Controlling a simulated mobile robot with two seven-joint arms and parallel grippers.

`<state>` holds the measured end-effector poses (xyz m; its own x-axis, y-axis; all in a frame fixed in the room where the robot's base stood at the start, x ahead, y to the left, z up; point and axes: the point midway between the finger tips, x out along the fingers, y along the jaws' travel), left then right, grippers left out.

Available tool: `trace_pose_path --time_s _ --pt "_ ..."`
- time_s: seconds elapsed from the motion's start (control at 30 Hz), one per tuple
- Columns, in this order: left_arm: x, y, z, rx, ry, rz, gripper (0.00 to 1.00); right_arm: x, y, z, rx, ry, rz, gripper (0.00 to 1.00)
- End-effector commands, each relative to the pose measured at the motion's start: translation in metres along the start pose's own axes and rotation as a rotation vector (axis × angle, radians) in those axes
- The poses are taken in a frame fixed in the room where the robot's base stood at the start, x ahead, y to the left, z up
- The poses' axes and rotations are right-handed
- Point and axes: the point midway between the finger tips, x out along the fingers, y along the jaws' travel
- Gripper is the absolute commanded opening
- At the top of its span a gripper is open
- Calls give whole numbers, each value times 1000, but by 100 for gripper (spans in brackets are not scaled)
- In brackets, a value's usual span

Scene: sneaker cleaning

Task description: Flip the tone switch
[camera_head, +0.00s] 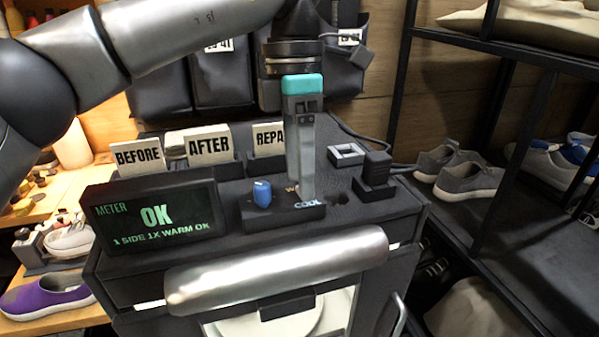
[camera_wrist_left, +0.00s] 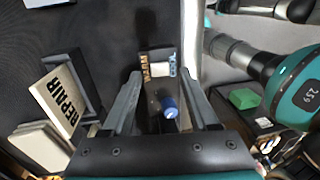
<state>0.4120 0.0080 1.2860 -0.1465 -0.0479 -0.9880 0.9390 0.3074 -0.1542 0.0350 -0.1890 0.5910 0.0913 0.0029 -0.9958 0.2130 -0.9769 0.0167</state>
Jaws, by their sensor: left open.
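The tone switch shows in the left wrist view as a small pale rocker (camera_wrist_left: 160,69) between the WARM and COOL labels. In the head view the COOL label (camera_head: 310,204) shows on the dark control block (camera_head: 283,217), but my gripper hides the switch. My left gripper (camera_head: 305,190) points down over the right part of this block. In the left wrist view its two fingers (camera_wrist_left: 162,78) are apart, one on each side of the switch, with nothing held. I cannot tell whether a fingertip touches it.
A blue knob (camera_head: 262,193) stands just left of my fingers. The meter screen (camera_head: 157,219) reads OK and "1 SIDE 1X WARM OK". BEFORE (camera_head: 138,155), AFTER (camera_head: 208,145) and REPAIR (camera_head: 268,138) cards stand behind. A dark block (camera_head: 376,170) is at the right; a silver roller (camera_head: 277,268) runs along the front.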

Motion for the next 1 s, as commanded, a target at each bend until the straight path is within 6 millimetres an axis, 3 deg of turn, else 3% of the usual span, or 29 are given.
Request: trace_pose_path --time_s 0.33,0.87,1.0 --pt "4 0 0 0 -1 0 60 0 0 0 0 0 0 0" --pt "4 0 0 0 -1 1 0 0 0 0 0 0 0 0" --pt "3 0 0 0 -1 1 0 0 0 0 0 0 0 0"
